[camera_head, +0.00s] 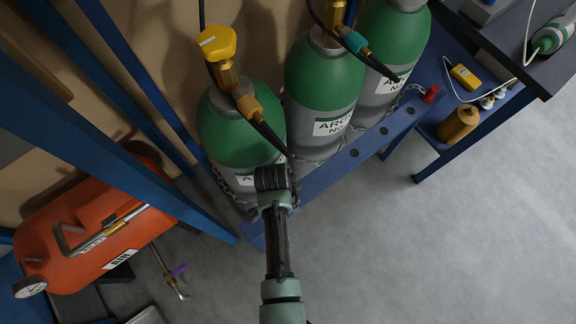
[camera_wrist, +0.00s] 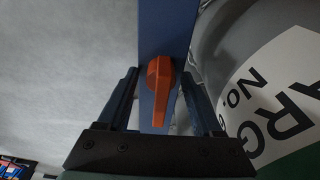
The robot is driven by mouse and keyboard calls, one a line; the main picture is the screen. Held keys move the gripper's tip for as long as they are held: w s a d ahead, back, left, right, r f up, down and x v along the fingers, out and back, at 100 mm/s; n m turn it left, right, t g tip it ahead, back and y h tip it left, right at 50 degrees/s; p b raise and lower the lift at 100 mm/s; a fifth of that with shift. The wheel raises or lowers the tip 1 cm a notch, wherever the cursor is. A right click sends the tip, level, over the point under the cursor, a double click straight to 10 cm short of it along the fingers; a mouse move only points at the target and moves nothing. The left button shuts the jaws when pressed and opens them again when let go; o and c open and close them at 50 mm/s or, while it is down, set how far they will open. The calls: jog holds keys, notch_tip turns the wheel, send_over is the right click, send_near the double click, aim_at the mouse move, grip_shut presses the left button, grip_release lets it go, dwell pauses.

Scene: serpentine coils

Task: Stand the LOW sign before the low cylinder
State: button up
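No sign reading LOW can be made out in either view. Three green and grey cylinders stand in a row in the head view: left (camera_head: 228,125), middle (camera_head: 322,85) and right (camera_head: 388,60). Which one is low I cannot tell. My gripper (camera_head: 273,180) is in front of the left cylinder, by the blue rail. In the wrist view my gripper (camera_wrist: 162,78) has its fingers apart, with an orange lever-like piece (camera_wrist: 159,82) between or beyond them, against the blue rail. Gaps show on both sides of it. A cylinder's ARGO label (camera_wrist: 275,95) is close on the right.
The blue rail (camera_head: 345,160) with holes runs before the cylinders. An orange tank (camera_head: 85,230) lies at lower left beside blue posts. A blue bench (camera_head: 470,60) at upper right holds a yellow meter (camera_head: 466,77). Grey floor (camera_head: 450,240) is clear at lower right.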

jog(key=shift+r, duration=0.1)
jog(key=r+p, duration=0.1)
jog(key=r, duration=0.3)
jog(key=a+r+p, duration=0.1)
jog(key=r, duration=0.3)
jog(key=s+r+p, duration=0.1)
jog(key=r, duration=0.3)
jog(key=shift+a+r, duration=0.3)
jog(key=shift+r, duration=0.1)
jog(key=shift+s, duration=0.15)
